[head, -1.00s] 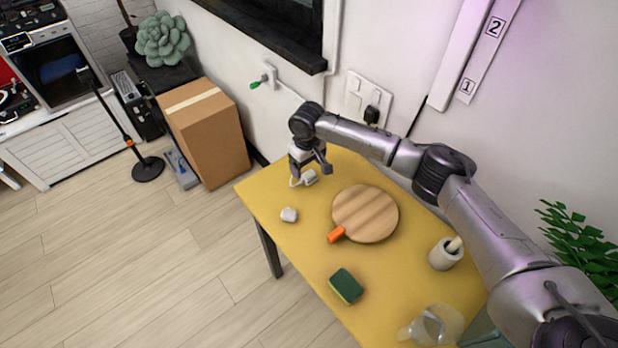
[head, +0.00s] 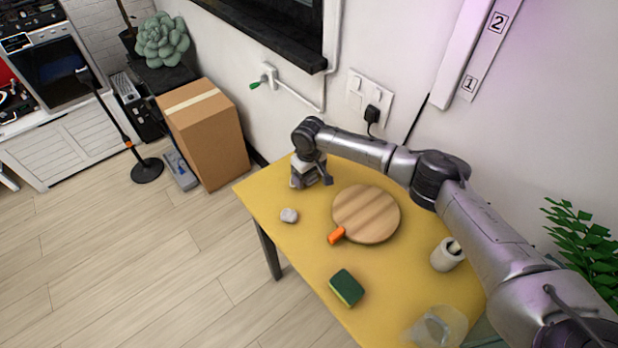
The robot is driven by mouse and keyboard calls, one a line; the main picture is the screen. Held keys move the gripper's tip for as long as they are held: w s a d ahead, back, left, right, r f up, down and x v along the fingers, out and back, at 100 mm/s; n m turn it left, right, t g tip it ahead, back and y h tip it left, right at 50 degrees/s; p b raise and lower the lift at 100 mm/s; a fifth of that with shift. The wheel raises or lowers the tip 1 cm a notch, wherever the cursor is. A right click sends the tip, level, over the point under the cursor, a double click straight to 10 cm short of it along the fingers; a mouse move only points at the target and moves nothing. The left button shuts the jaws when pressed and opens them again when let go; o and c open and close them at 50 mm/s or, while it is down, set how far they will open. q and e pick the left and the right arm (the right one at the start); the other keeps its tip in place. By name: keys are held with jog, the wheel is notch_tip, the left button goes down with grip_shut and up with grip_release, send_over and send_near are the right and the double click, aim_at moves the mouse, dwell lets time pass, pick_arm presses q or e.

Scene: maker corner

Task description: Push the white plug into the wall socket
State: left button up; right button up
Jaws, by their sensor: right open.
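The white wall socket plate (head: 357,84) is on the wall behind the table, with a black plug (head: 372,114) and its cord in its right part. My right gripper (head: 312,183) is open and points down low over the far left corner of the yellow table. The white plug, which lay there with its cord, is now mostly or wholly hidden by the gripper; I cannot tell whether it is between the fingers. My left gripper is not in view.

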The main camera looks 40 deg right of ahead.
jog(key=shift+c, duration=0.3)
jog(key=c, duration=0.9)
jog(key=shift+r, duration=0.1)
jog(key=shift+r+p, duration=0.7)
jog(key=shift+p, duration=0.25)
jog(key=r+p, duration=0.1)
jog(key=p, duration=0.1)
jog(key=r+p, duration=0.1)
jog(key=p, duration=0.1)
jog(key=r+p, duration=0.2)
jog(key=shift+s+d, duration=0.2)
jog(key=shift+s, duration=0.1)
jog(key=shift+s+d+r+p, duration=0.85)
jog(key=shift+s+p, duration=0.8)
jog(key=shift+p, duration=0.95)
jog(key=shift+s+d+r+p, duration=0.85)
jog(key=shift+s+p, duration=0.75)
jog(key=shift+p, duration=1.05)
jog(key=shift+s+d+r+p, duration=0.6)
jog(key=shift+s+r+p, duration=0.75)
jog(key=shift+p, duration=1.25)
jog(key=shift+s+f, duration=0.3)
jog(key=shift+s, duration=0.05)
jog(key=shift+a, duration=0.1)
